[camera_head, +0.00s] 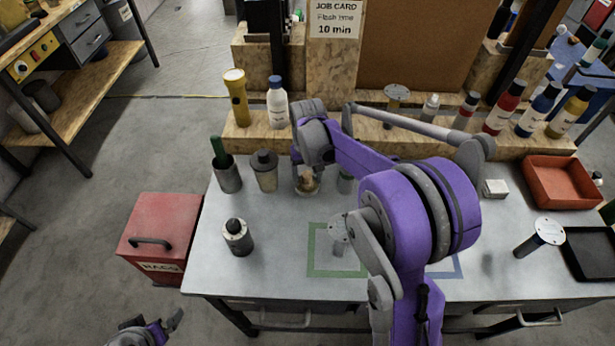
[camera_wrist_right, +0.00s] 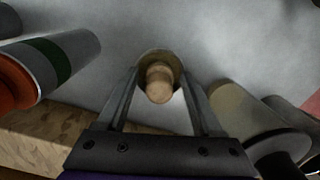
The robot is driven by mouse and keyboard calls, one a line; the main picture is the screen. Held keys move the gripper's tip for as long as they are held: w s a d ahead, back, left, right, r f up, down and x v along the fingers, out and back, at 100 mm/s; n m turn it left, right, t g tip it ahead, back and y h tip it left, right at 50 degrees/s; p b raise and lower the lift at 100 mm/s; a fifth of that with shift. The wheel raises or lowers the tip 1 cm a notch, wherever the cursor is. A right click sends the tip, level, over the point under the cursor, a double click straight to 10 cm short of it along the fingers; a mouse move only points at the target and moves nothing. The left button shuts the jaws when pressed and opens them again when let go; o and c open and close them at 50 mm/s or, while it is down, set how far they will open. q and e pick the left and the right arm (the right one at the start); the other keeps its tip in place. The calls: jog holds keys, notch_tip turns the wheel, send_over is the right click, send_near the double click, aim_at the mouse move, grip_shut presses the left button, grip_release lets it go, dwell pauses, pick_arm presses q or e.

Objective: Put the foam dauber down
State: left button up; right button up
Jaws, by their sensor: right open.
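The foam dauber, with a pale wooden handle (camera_wrist_right: 160,84) and a wider round base, shows in the right wrist view between my right gripper's fingers (camera_wrist_right: 160,72). The fingers are apart, with a gap visible on each side of the handle. In the head view the dauber (camera_head: 307,182) stands upright at the back of the grey table (camera_head: 275,275), just below my right gripper (camera_head: 307,166), which partly covers it. My left gripper (camera_head: 168,325) is low at the bottom left, off the table; its jaw opening is unclear.
A lidded canister (camera_head: 264,172) and a cup with a green handle (camera_head: 227,175) stand left of the dauber. A green-banded canister (camera_head: 346,181) is close on its right. A wooden shelf with bottles (camera_head: 278,103) runs behind. The table's front left is mostly clear around a dark-topped bottle (camera_head: 236,238).

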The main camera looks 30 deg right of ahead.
aim_at(307, 176)
notch_tip(307, 176, up, 12)
jog(key=shift+w+p, duration=0.15)
jog(key=shift+p, duration=0.15)
dwell(0.6)
